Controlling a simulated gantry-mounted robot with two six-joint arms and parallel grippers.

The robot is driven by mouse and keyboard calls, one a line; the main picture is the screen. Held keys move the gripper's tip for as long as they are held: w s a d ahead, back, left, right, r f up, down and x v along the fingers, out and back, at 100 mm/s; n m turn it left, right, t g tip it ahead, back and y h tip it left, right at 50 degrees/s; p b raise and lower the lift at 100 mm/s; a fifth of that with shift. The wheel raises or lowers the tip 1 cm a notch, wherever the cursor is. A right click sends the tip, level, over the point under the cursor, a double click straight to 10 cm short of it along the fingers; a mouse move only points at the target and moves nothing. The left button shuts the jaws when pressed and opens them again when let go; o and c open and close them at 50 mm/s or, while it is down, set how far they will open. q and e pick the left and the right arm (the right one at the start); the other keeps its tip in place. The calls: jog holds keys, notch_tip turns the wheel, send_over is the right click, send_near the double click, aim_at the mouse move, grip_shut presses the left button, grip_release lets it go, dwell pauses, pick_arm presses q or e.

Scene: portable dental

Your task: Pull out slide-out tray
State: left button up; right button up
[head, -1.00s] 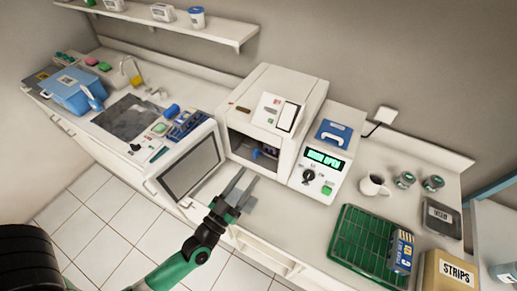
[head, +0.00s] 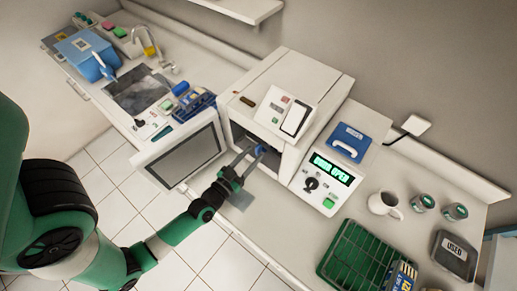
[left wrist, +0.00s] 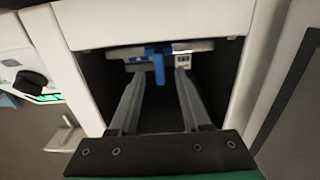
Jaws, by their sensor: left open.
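The slide-out tray (left wrist: 200,48) sits inside the open chamber of the white box-shaped unit (head: 290,90). Its blue handle (left wrist: 158,66) hangs down at the front in the left wrist view and also shows in the head view (head: 260,150). My left gripper (left wrist: 158,76) is open, its two fingers reaching into the chamber. The handle is between the fingertips, with a gap on each side. In the head view my left gripper (head: 252,154) is at the chamber mouth. Most of the tray is hidden in the dark chamber. My right gripper is out of view.
The unit's door (head: 182,154) stands open on the left, close beside my left arm. A control panel (head: 325,180) with a lit "DOOR OPEN" display is to the right. A white mug (head: 383,203) and a green rack (head: 357,256) stand farther right on the counter.

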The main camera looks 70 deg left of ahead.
aim_at(256, 151)
pick_arm(q)
jog(key=x, duration=0.4)
grip_shut()
dwell(1.4)
